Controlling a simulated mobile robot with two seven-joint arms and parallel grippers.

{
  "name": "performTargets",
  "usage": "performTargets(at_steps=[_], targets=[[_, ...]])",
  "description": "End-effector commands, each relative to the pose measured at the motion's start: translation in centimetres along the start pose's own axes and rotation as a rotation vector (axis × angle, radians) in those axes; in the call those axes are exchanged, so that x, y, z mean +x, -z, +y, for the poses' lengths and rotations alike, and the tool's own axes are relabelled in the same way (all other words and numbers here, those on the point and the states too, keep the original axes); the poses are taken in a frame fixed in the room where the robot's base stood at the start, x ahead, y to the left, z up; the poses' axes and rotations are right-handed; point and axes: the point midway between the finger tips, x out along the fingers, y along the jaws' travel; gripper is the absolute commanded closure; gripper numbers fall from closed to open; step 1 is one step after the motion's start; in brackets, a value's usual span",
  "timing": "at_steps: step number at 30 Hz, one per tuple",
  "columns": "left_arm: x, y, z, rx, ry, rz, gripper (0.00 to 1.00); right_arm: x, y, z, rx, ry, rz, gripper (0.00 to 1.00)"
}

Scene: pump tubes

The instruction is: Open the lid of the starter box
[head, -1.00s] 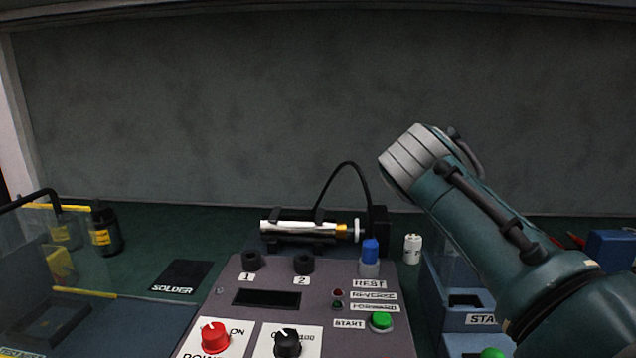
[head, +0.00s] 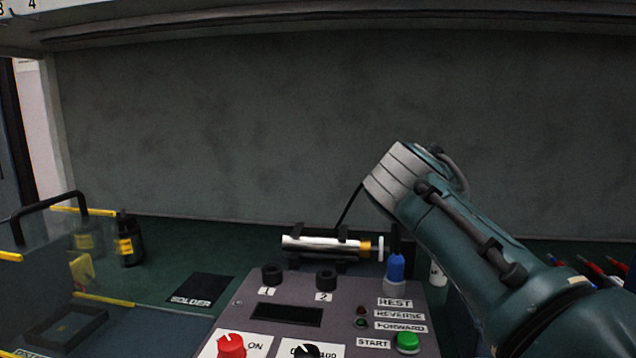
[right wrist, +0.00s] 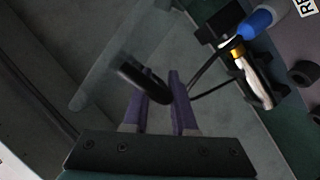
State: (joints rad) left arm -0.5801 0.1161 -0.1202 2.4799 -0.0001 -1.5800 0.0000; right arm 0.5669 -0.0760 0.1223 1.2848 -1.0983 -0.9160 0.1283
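In the right wrist view, my right gripper (right wrist: 163,73) shows two purple fingers with a gap between them. A black bar-shaped handle (right wrist: 138,80) crosses the left finger and ends in this gap. I cannot tell if the fingers press on it. A see-through panel (right wrist: 105,65), which looks like part of the starter box lid, lies to its left. How far the lid stands open is unclear. My left gripper is not in view.
The grey control panel (head: 345,290) with knobs stands at the centre front. Behind it lies a silver pump tube (head: 320,244) in black holders. A clear box with a black handle (head: 45,205) and a black-yellow bottle (head: 128,245) are left.

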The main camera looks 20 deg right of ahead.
Motion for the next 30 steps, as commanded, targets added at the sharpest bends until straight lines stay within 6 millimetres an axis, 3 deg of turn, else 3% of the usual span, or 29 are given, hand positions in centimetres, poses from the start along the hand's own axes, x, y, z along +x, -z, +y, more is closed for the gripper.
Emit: performTargets(at_steps=[5, 14, 30], targets=[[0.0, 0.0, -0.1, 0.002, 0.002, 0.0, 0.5, -0.1, 0.2, 0.1, 0.001, -0.001, 0.004, 0.55], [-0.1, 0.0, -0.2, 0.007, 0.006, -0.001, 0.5, -0.4, 0.3, 0.0, 0.001, -0.001, 0.008, 0.55], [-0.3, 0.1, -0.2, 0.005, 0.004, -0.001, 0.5, -9.0, 0.1, -0.1, 0.002, 0.001, 0.006, 0.55]])
